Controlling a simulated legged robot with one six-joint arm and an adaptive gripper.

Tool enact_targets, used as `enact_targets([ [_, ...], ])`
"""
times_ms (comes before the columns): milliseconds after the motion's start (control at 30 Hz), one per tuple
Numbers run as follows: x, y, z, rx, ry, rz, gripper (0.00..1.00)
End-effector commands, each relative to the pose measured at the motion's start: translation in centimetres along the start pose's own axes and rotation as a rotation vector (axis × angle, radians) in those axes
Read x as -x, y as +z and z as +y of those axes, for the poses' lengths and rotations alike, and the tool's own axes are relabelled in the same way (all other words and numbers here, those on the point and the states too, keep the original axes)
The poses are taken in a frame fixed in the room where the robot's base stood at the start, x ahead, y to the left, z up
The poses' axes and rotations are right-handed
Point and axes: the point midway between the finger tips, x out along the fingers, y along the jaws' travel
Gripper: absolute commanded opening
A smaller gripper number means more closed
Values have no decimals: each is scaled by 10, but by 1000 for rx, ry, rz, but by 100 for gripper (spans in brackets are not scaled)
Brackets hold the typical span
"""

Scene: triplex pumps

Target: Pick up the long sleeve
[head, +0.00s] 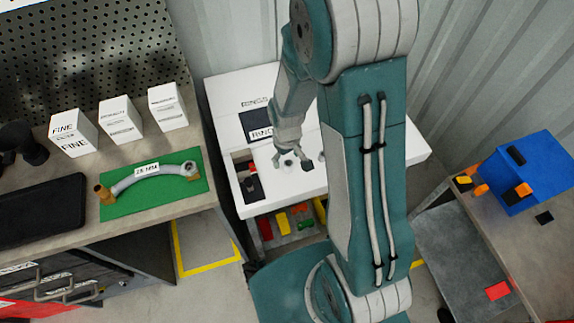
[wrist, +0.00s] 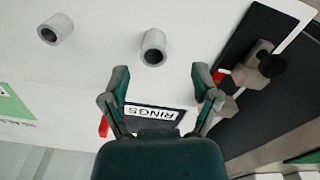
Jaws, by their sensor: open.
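Two grey hollow sleeves stand on the white bench top. In the wrist view one sleeve (wrist: 153,47) is ahead of my fingertips, near the middle, and looks slightly longer. The other sleeve (wrist: 55,29) is farther left and apart from it. My gripper (wrist: 160,88) is open and empty, its two fingers spread, with the nearer sleeve just beyond the gap between them. In the head view my gripper (head: 291,163) hangs low over the white bench (head: 262,192). Part of the bench top is hidden behind my arm.
A dark recess with a metal fitting (wrist: 255,60) is at the right.

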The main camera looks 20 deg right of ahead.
Motion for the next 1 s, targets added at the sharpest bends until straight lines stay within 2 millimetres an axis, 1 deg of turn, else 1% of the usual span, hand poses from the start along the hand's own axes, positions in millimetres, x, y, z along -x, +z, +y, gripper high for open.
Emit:
enact_targets([
  [200,-29,-1,3,-1,-1,-4,79],
  [333,-44,-2,2,-1,0,-3,79],
  [467,-50,-2,2,-1,1,0,79],
  [667,-50,-2,2,-1,1,0,79],
  [700,-50,-2,3,-1,1,0,61],
  [767,-50,-2,3,-1,0,0,35],
  [800,-50,-2,3,-1,0,0,17],
  [833,-50,-2,3,-1,0,0,3],
  [867,-50,-2,3,-1,0,0,0],
  [1000,-50,-2,3,-1,1,-1,0],
])
